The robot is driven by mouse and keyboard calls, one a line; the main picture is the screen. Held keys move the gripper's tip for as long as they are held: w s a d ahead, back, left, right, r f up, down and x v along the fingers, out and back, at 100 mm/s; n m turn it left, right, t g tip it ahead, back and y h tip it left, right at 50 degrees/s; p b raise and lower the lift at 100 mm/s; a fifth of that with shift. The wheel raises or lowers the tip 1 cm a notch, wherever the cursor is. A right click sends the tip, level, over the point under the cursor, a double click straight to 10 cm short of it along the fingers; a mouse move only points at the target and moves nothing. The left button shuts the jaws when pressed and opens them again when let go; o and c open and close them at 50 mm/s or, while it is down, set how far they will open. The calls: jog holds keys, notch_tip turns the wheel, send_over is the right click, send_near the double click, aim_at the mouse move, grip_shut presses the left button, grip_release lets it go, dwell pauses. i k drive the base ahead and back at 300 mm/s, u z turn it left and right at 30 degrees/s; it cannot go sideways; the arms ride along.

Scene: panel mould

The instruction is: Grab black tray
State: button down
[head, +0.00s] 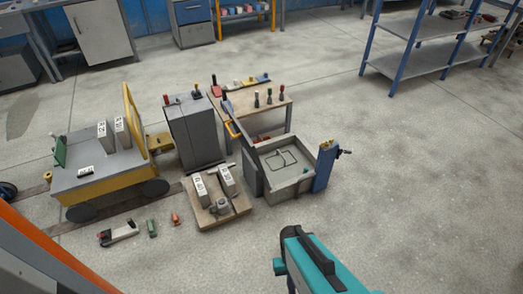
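I cannot pick out a black tray for certain. A teal and black part of my own arm rises from the bottom edge, right of centre. No gripper fingers show, so I cannot see whether anything is held.
The yellow cart (120,190) stands on floor rails. A wooden pallet (222,216) with blocks, a grey cabinet (195,135), a work table (268,104) and an open grey mould box (288,185) crowd the middle. Loose tools lie in front.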

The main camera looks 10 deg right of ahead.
aim_at(278, 151)
jog(key=u, duration=0.15)
jog(key=i, duration=0.95)
jog(key=z, duration=0.05)
